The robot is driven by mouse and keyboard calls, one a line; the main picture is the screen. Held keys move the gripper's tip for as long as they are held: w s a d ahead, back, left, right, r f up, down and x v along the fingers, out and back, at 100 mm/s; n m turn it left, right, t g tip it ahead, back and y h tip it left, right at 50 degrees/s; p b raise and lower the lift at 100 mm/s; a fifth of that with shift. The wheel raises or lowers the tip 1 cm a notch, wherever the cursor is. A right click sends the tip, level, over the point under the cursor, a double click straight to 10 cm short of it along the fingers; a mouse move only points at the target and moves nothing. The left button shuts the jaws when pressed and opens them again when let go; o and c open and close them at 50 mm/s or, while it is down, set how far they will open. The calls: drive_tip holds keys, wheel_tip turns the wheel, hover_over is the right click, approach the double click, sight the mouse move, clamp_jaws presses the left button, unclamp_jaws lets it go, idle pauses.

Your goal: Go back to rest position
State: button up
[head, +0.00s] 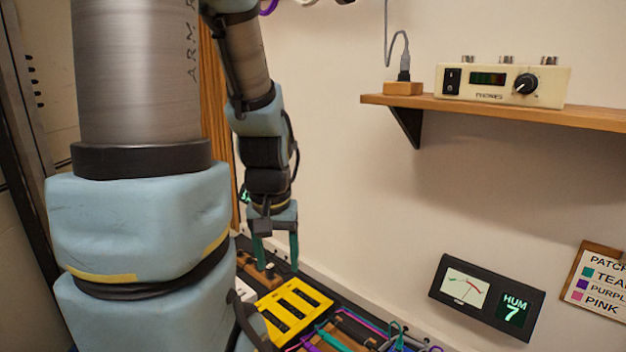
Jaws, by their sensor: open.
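My gripper (274,248) points downward at the end of my arm, left of the picture's middle. Its two teal fingers are apart and nothing shows between them. It hangs over the far end of a dark bench top, above and just behind a yellow slotted panel (292,309). I cannot tell how high the fingertips are above the bench. My arm fills much of the left side and hides part of the bench.
Teal, purple and pink cables (335,338) lie at the bottom edge. A meter box (486,298) reads HUM 7. A colour list (598,282) is at the right. A wooden shelf (590,118) holds a cream phones amp (502,83). The wall between is bare.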

wheel_tip(320, 180, up, 24)
drive_tip(key=p, duration=2.1)
drive_tip(key=shift+f, duration=0.25)
